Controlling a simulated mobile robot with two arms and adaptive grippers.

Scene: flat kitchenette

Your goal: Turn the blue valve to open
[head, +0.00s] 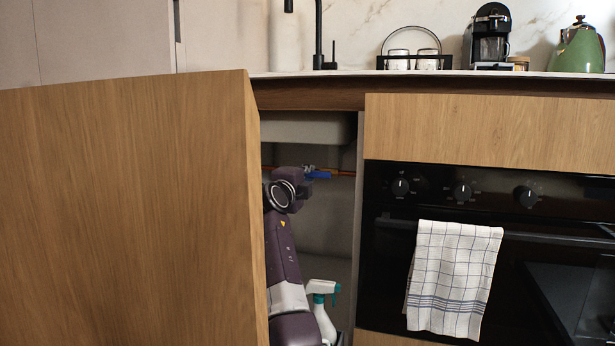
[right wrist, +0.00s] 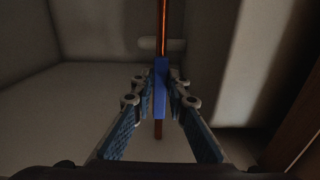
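The blue valve (head: 318,175) sits on a thin copper pipe (head: 345,173) inside the open cabinet under the sink. My right gripper is at the valve's left in the head view, mostly hidden behind my own wrist. In the right wrist view the blue valve handle (right wrist: 160,88) lies between the two fingers of my right gripper (right wrist: 160,82). The fingers are apart, one on each side of the handle, with a narrow gap visible on both sides. The pipe runs up and down there. My left gripper is not in view.
The open wooden cabinet door (head: 130,210) stands close to my right arm's left. A spray bottle (head: 323,310) stands low in the cabinet beside the arm. The sink basin (head: 305,128) is above. The oven (head: 540,260) with a checked towel (head: 452,280) is right.

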